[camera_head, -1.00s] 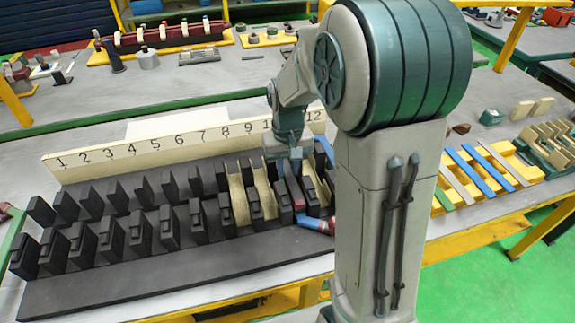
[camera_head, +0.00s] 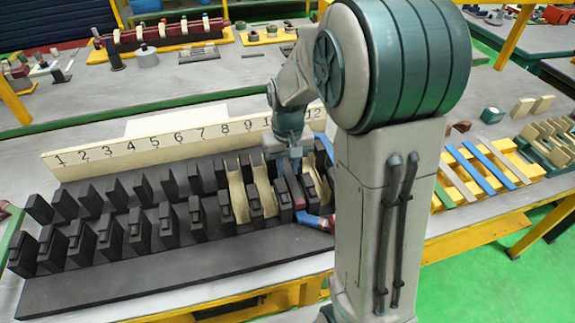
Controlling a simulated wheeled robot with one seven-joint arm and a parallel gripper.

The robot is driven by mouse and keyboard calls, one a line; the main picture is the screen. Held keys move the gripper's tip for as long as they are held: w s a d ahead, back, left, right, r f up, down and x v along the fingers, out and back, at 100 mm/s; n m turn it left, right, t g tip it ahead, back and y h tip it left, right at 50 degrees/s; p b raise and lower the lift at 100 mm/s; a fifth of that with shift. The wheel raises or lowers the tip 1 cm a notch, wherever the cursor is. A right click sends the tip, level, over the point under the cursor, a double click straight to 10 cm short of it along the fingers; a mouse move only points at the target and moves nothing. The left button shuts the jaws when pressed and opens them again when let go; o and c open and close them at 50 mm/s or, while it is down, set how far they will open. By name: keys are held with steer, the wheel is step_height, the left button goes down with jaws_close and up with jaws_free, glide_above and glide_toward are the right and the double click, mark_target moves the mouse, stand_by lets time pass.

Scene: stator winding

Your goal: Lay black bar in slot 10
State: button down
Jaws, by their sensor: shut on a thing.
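The dark stator block (camera_head: 150,263) carries two rows of black teeth with slots between them, below a cream number strip (camera_head: 150,147) marked 1 to 12. My gripper (camera_head: 288,166) points down low among the teeth, near slot 10. It is shut on a narrow dark bar (camera_head: 291,185), which I take for the black bar. The bar's near end looks maroon. The fingertips are small and partly hidden, and I cannot tell whether the bar touches the slot floor. Cream liners (camera_head: 263,180) show in slots just left of the gripper, and another cream piece shows to its right.
A blue and red piece (camera_head: 317,221) lies at the block's front edge beside my arm. My arm hides the block's right end. At right, a yellow rack (camera_head: 512,165) holds blue and grey strips. Cream pieces (camera_head: 545,140) stand beyond it.

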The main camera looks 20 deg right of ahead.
mark_target(288, 170)
steer(key=shift+f, duration=0.4)
stand_by(0.3)
steer(key=c, duration=1.2)
jaws_free()
steer(key=shift+o, duration=0.2)
steer(key=shift+r, duration=0.15)
steer(key=shift+r+p, duration=0.3)
steer(key=shift+r, duration=0.2)
steer(key=shift+r, duration=0.25)
steer(key=shift+r+p, duration=2.85)
steer(key=shift+r, duration=0.8)
steer(key=shift+r, duration=0.1)
